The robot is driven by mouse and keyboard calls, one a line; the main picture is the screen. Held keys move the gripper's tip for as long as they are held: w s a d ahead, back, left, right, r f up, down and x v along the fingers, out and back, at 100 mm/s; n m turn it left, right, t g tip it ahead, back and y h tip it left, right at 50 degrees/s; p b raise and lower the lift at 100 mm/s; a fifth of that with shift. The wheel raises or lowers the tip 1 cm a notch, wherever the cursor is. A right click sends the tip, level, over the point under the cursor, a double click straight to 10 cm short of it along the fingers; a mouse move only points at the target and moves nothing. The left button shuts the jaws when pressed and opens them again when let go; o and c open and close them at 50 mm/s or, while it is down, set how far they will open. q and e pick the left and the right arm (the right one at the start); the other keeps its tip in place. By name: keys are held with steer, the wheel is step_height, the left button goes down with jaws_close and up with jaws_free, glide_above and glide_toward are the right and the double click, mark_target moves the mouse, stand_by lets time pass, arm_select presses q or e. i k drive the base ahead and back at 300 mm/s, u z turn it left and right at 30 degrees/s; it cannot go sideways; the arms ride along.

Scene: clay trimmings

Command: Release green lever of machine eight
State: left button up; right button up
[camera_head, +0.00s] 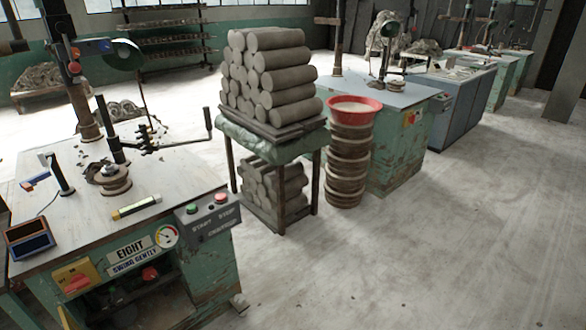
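Machine eight is the worn green bench (215,265) with a grey top at the left, marked by a white EIGHT label (131,249) above a SWING GENTLY label (133,261). A dark crank-like lever (182,143) with a greenish-black middle sticks out to the right above the bench top. I cannot tell for sure whether it is the green lever. A round dark green part (124,55) sits on the machine's column (76,75). Neither of my grippers is in view.
A control box (207,214) with green and red buttons is at the bench's right corner. A yellow-handled tool (137,206) lies on top. Stacked clay rolls (270,75) stand on a rack to the right, beside a red bowl (355,109) on a pile. The floor at right is clear.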

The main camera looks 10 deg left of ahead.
mark_target(112, 288)
steer(key=z, duration=1.1)
steer(key=k, duration=1.25)
steer(key=u, duration=2.25)
steer(key=i, duration=0.5)
steer(key=u, duration=0.05)
